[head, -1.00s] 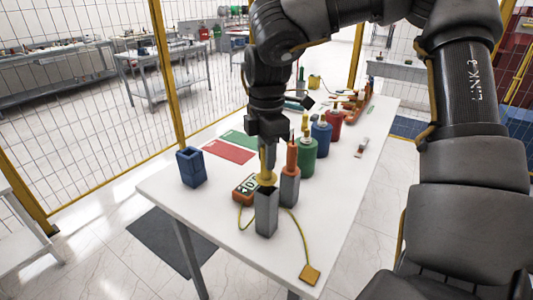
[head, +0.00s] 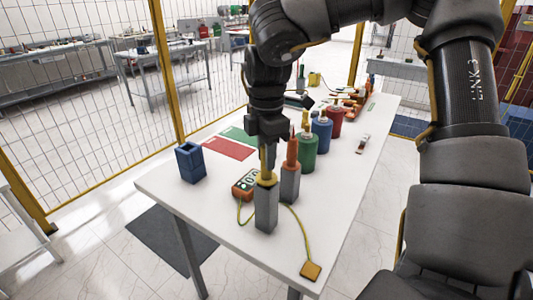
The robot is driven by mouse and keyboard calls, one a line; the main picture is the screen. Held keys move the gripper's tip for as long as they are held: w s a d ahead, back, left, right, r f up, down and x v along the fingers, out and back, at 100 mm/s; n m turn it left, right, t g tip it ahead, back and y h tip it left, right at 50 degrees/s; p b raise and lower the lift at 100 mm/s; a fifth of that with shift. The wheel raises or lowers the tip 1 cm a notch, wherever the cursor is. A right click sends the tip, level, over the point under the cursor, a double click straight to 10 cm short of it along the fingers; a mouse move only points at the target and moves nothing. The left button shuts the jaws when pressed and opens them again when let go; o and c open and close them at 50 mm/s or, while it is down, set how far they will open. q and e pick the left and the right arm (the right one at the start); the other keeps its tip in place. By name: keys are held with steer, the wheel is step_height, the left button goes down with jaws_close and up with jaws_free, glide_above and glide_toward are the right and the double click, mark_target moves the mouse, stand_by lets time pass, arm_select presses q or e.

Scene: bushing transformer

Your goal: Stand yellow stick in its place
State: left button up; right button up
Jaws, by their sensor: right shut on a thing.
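The yellow stick (head: 266,180) is upright in the jaws of my right gripper (head: 267,158). Its wide yellow collar is at the top of the nearest grey square holder (head: 266,209) and covers the opening. Whether the collar rests on the rim I cannot tell, and the stick's lower end is hidden. My right gripper is shut on the stick's upper part, directly above the holder. My left gripper is not in view.
An orange meter (head: 245,184) with a yellow cable is beside the holder. Green (head: 307,153), blue (head: 322,137) and red (head: 335,122) bushings line up behind. A blue holder (head: 190,163) stands at left.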

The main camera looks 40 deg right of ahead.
arm_select(q)
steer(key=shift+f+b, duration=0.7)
steer(key=shift+b, duration=0.05)
arm_select(e)
steer(key=shift+f, duration=0.55)
steer(key=o, duration=1.1)
steer(key=shift+c, duration=0.2)
steer(key=shift+r, duration=0.35)
step_height(320, 180, up, 9)
steer(key=shift+r+p, duration=0.1)
steer(key=shift+p, duration=0.55)
steer(key=shift+d+r, duration=0.1)
steer(key=shift+r, duration=0.4)
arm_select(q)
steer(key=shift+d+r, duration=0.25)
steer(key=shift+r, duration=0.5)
